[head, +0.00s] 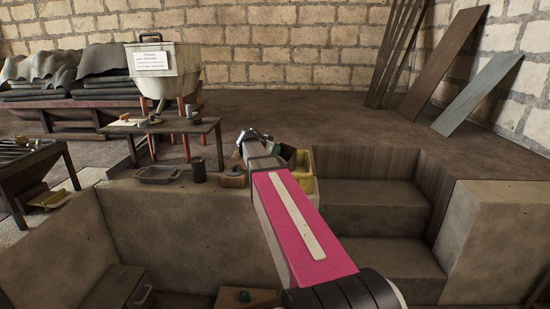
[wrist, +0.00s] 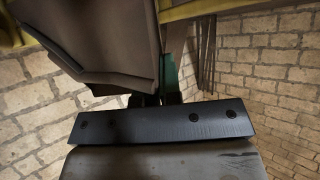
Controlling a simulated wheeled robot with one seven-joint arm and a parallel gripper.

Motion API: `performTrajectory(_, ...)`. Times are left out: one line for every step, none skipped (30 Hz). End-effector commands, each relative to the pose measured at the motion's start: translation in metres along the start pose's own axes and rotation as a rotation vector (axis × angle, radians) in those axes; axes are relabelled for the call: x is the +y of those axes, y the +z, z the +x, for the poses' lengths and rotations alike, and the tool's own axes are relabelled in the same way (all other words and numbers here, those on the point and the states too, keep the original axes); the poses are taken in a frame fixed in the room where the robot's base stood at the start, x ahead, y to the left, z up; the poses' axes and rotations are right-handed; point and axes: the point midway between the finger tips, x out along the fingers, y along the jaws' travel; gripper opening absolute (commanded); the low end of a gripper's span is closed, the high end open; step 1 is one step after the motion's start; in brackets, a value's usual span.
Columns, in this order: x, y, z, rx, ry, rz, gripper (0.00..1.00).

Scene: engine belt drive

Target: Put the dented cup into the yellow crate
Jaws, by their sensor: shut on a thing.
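The yellow crate (head: 306,184) stands on the ledge beyond my arm, partly hidden by it; yellow edges also show at the top of the wrist view (wrist: 240,9). My gripper (head: 285,151) is beside the crate, close to its upper left side. In the wrist view my gripper (wrist: 158,97) is shut, and a grey-brown object with bent, faceted sides (wrist: 112,38) fills the upper left. It looks like the dented cup, held at the fingers. Green parts show beside it. The fingertips' exact contact is hidden.
On the ledge to the left stand a dark cup (head: 199,169), a grey tray (head: 158,173) and a round brown item (head: 233,179). A small table (head: 170,128) with a cup (head: 195,117) stands behind. Steps (head: 372,208) drop at the right.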

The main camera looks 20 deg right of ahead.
Motion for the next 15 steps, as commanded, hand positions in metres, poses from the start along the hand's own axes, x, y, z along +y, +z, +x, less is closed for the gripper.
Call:
performTrajectory(0.0,0.006,0.003,0.0,0.001,-0.002,0.0)
performTrajectory(0.0,0.009,0.005,-0.001,0.001,-0.003,0.0)
performTrajectory(0.0,0.014,0.007,-0.001,0.002,-0.003,0.0)
performTrajectory(0.0,0.018,0.009,-0.001,0.002,-0.003,0.0)
performTrajectory(0.0,0.021,0.011,-0.001,0.001,-0.002,0.0)
performTrajectory(0.0,0.025,0.013,-0.001,0.001,-0.002,0.0)
performTrajectory(0.0,0.027,0.015,-0.001,0.001,-0.002,0.0)
performTrajectory(0.0,0.029,0.016,0.0,0.001,-0.002,0.0)
performTrajectory(0.0,0.03,0.016,0.0,0.001,-0.002,0.0)
performTrajectory(0.0,0.03,0.016,0.0,0.0,-0.002,0.0)
performTrajectory(0.0,0.03,0.016,0.0,0.0,-0.001,0.0)
performTrajectory(0.0,0.03,0.016,0.0,0.0,-0.001,0.0)
performTrajectory(0.0,0.03,0.016,0.0,0.0,-0.001,0.0)
performTrajectory(0.0,0.029,0.016,0.0,0.0,-0.001,0.0)
performTrajectory(0.0,0.03,0.016,0.0,0.0,-0.001,0.0)
